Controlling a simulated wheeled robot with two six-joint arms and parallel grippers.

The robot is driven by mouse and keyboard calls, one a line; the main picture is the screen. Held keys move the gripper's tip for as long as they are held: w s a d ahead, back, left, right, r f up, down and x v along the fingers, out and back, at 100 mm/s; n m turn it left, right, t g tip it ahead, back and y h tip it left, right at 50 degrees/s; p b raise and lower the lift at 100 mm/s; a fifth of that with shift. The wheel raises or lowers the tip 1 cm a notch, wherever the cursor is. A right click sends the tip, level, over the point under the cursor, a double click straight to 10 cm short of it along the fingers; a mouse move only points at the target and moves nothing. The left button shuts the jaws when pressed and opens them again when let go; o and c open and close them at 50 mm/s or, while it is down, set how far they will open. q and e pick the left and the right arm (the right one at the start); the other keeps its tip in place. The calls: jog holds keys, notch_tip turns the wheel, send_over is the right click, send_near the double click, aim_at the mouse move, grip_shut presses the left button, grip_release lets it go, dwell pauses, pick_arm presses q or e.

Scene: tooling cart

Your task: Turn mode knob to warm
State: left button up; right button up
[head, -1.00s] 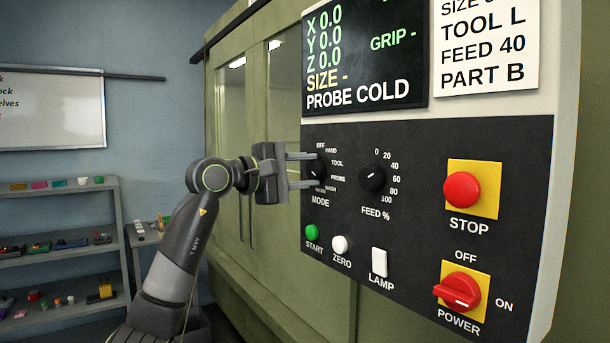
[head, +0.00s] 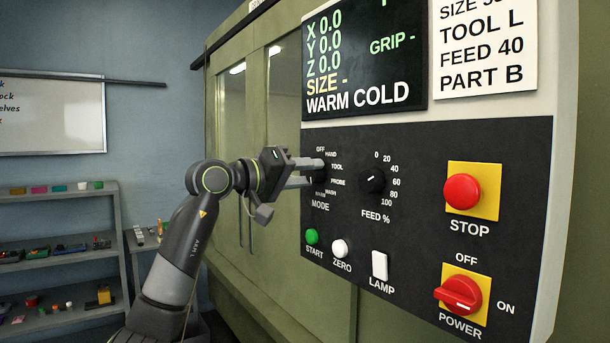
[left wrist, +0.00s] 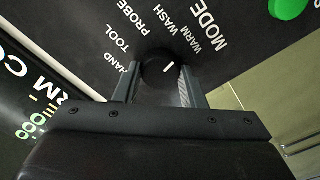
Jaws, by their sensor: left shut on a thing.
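The black mode knob (left wrist: 157,72) sits on the dark control panel, with a short white mark on its face in the left wrist view. Labels HAND, TOOL, PROBE, WASH and WARM ring it. My left gripper (head: 318,171) is shut on the knob, one finger on each side, and it is rolled at a slant. The fingers partly hide the knob in the head view. The display (head: 365,60) reads WARM COLD on its bottom line. My right gripper is not in view.
The feed dial (head: 372,180) is just right of my fingers. Below are the green start button (head: 312,236), the white zero button (head: 339,248) and the lamp switch (head: 379,265). The red stop button (head: 462,190) and power switch (head: 460,294) are farther right.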

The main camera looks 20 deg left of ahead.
pick_arm(q)
jog(key=shift+f+m, duration=0.1)
jog(key=shift+m, duration=0.9)
jog(key=o, duration=1)
jog(key=shift+s, duration=0.1)
jog(key=shift+b+v, duration=2.8)
jog(key=shift+v, duration=5.85)
